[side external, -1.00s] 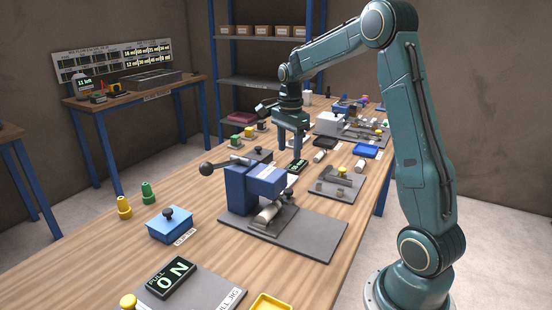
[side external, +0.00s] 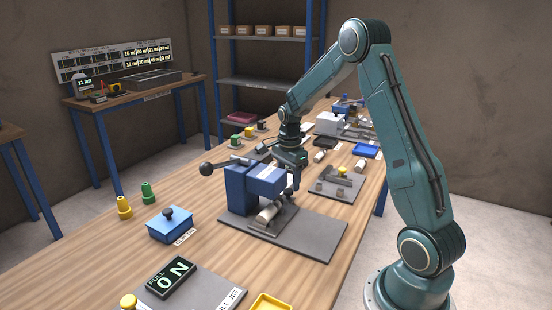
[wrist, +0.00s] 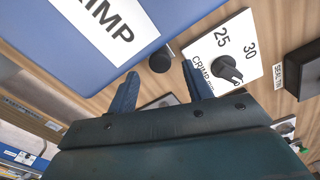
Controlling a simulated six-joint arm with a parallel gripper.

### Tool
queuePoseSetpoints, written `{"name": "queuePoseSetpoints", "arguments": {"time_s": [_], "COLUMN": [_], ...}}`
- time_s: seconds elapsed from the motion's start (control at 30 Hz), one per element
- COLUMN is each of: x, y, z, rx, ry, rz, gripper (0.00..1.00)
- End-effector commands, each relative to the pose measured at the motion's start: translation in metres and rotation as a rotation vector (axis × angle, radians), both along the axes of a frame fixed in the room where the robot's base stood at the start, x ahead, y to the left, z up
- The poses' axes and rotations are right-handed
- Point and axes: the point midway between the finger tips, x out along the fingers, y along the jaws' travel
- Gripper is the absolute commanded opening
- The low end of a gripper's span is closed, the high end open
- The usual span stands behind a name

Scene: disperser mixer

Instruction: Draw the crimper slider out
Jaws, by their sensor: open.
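The blue crimper (side external: 236,188) stands on a grey base plate (side external: 318,232) on the bench, with a lever on its left. In the wrist view its blue top with a white CRIMP label (wrist: 103,28) fills the upper left. A round black knob (wrist: 160,61), seemingly the slider's, shows beside the blue edge. My gripper (wrist: 161,75) is open, its two blue fingers on either side below the knob in the picture; contact cannot be told.
A white dial plate with a black dial (wrist: 227,70) lies right of the fingers in the wrist view. A grey fixture plate (side external: 336,189) is right of the crimper, and a blue box (side external: 169,226) left of it.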

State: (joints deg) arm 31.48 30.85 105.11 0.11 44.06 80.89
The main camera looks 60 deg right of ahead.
Motion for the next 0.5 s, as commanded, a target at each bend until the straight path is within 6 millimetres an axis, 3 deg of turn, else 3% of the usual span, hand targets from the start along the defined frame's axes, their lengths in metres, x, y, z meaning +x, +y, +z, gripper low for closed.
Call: {"name": "queuePoseSetpoints", "arguments": {"time_s": [0.2,0.5], "x": [0.0,0.0], "y": [0.0,0.0], "z": [-0.023,-0.03], "rx": [0.0,0.0], "ry": [0.001,0.0], "rz": [0.0,0.0], "gripper": [0.5,0.5]}}
